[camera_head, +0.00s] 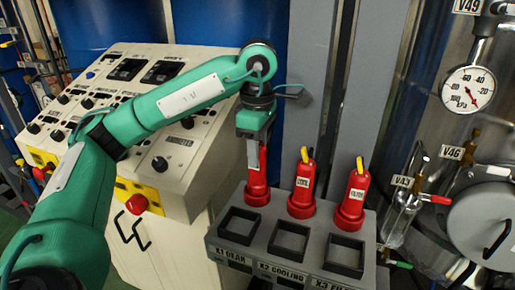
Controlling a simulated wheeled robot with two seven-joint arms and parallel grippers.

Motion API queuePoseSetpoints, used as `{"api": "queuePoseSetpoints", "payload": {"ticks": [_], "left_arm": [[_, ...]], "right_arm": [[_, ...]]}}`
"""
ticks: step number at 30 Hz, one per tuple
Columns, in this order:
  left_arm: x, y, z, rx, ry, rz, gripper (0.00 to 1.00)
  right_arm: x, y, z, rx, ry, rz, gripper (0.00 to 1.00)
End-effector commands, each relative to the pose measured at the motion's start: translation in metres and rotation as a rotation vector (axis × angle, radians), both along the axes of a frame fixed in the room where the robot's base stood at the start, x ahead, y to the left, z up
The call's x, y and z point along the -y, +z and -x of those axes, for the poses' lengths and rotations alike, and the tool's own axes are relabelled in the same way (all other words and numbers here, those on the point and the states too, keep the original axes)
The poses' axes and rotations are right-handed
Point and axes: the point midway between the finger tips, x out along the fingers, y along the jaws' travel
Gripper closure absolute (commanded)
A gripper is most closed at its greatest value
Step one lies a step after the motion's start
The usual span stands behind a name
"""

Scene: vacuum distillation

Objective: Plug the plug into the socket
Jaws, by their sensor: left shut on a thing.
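Three red plugs stand in a row at the back of a grey socket box (225,248). My left gripper (253,158) points down and is shut on the leftmost red plug (257,192), whose upper part it partly hides. The plug looks upright; I cannot tell whether its base touches the box. In front are three square dark-framed sockets: X1 GEAR (223,228), X2 COOLING (271,245) and X3 (327,259). No plug is in these frames. My right gripper is out of view.
A control panel (185,165) with knobs and a red emergency button (137,204) stands at left. A steel vessel (415,150) with a pressure gauge (468,90) and valves stands at right. A grey post (310,80) rises behind the plugs. The space above the sockets is clear.

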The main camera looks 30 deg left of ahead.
Motion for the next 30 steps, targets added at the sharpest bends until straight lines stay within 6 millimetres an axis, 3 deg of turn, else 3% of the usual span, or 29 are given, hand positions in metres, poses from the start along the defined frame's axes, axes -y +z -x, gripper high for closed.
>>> {"api": "queuePoseSetpoints", "payload": {"ticks": [18, 19, 22, 30], "left_arm": [[0.000, -0.016, 0.000, 0.001, 0.000, 0.000, 1.00], [0.000, -0.015, 0.000, 0.001, 0.000, 0.000, 0.58], [0.000, -0.014, 0.000, 0.001, 0.000, 0.000, 0.39], [0.000, -0.015, 0.000, 0.000, 0.000, 0.000, 0.39]], "right_arm": [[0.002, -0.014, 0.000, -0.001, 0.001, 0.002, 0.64], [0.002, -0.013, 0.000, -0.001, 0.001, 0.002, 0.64], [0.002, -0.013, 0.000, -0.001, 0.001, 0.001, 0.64], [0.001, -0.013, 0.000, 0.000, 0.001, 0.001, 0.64]]}}
